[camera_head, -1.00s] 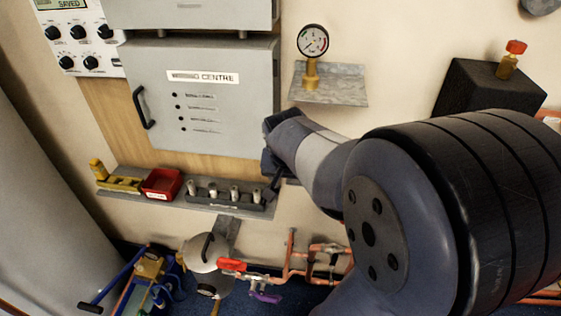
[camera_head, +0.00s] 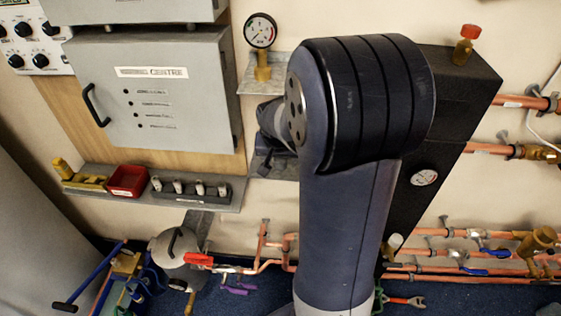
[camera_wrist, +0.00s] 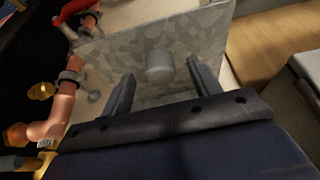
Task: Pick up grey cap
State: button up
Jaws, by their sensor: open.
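The grey cap (camera_wrist: 160,66) is a short, pale grey cylinder on a mottled grey metal shelf (camera_wrist: 208,32) in the wrist view. My gripper (camera_wrist: 160,70) is open, with one dark finger to the left of the cap and one to the right. Gaps show between the cap and both fingers, so nothing is held. I cannot tell how far the fingertips are above the shelf. In the head view my arm hides the cap and most of the gripper.
In the head view a pressure gauge (camera_head: 261,31) stands on an upper shelf. A red tray (camera_head: 128,180) and a rack of grey pieces (camera_head: 190,188) sit on the left shelf. A black box (camera_head: 455,100) is right of my arm. Copper pipes (camera_wrist: 62,105) run left of the gripper.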

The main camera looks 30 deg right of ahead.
jog(key=c, duration=1.1)
jog(key=shift+o, duration=0.2)
jog(key=shift+r, duration=0.15)
